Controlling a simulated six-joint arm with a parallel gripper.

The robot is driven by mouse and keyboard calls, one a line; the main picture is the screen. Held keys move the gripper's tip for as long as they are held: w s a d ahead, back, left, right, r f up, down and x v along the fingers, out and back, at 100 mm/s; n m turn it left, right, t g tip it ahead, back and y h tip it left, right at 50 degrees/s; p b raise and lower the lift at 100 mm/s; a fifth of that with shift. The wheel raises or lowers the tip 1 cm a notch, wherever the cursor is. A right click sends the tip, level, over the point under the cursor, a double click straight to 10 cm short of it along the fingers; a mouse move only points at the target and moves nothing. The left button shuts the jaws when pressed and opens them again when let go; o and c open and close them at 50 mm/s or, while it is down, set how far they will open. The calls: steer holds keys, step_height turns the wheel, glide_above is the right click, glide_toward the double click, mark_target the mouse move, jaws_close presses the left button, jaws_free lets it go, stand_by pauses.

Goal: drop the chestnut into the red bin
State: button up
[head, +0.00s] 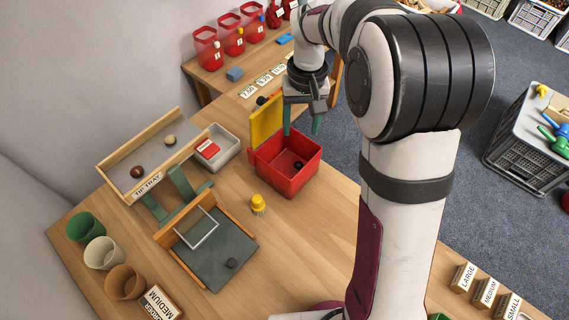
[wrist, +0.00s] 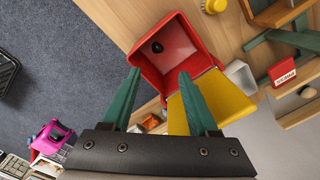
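The red bin (head: 283,182) stands on the table with its yellow lid (head: 266,121) swung open. A dark round chestnut (head: 298,165) lies inside it; the wrist view also shows this chestnut (wrist: 157,47) on the bin's floor. My gripper (head: 302,132) has green fingers and hangs above the bin's far side, pointing down. In the wrist view the fingers are spread apart with nothing between them, and the open bin (wrist: 185,30) lies beyond the tips. The lid (wrist: 215,98) is beside the right finger there.
A tip tray (head: 150,158) with two round pieces stands left of the bin, next to a grey box (head: 224,146). A green board (head: 222,248) holds a dark piece. A yellow-topped object (head: 258,204) stands before the bin. Cups (head: 104,253) are at the left.

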step_height(320, 180, up, 16)
steer(key=shift+d, duration=0.25)
steer(key=shift+s+f, duration=0.1)
stand_by(0.4)
steer(key=s+f+m, duration=0.2)
steer(key=s+f, duration=0.4)
steer(key=s, duration=0.8)
steer(key=s+f+m+y, duration=0.1)
steer(key=s+f+m, duration=0.2)
steer(key=s, duration=1.1)
step_height(320, 180, down, 3)
steer(key=shift+a+r+m, duration=0.1)
steer(key=shift+a+m, duration=0.2)
steer(key=shift+a, duration=0.05)
steer(key=shift+w, duration=0.1)
